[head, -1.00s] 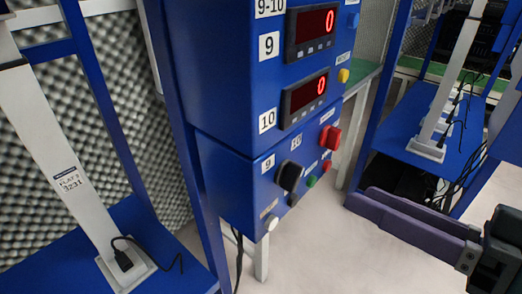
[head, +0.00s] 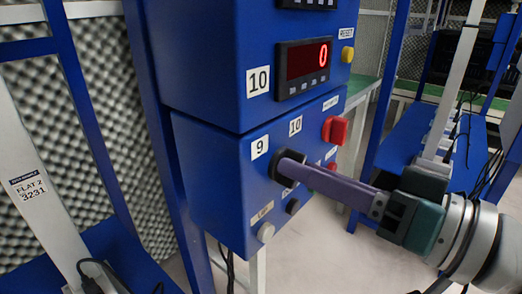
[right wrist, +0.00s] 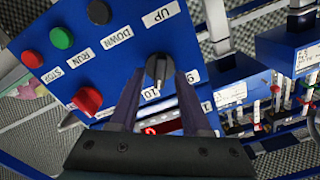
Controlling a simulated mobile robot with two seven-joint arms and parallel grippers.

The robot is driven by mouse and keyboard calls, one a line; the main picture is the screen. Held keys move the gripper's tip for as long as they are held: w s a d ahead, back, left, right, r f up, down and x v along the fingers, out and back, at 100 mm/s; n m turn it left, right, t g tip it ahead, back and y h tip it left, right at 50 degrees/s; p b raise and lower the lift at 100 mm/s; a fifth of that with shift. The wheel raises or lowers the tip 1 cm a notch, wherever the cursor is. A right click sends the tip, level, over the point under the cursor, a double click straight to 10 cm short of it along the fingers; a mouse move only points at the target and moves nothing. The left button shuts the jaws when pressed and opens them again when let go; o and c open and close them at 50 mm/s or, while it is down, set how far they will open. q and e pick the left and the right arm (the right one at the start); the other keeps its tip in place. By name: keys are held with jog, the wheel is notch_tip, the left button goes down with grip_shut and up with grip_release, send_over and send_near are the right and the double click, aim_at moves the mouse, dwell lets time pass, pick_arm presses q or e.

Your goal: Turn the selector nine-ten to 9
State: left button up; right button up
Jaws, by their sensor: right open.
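The selector nine-ten is a black knob (head: 284,163) on the lower blue panel (head: 225,190), between the label 9 (head: 260,147) and the label 10 (head: 295,126). My right gripper (head: 297,172) reaches it from the right, its purple fingers at the knob and partly hiding it. In the right wrist view the knob (right wrist: 158,68) lies between the two open fingertips (right wrist: 160,78). Its pale pointer seems to face the label 10 (right wrist: 150,93). Whether the fingers touch the knob cannot be told. My left gripper is out of view.
A red knob (head: 335,130) sits right of the selector, above my fingers. The display (head: 303,62) above reads 0. Blue rack posts stand left and right of the cabinet.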

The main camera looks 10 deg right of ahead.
jog(key=shift+w+a, duration=0.3)
jog(key=shift+w, duration=0.1)
jog(key=shift+c, duration=0.3)
grip_shut()
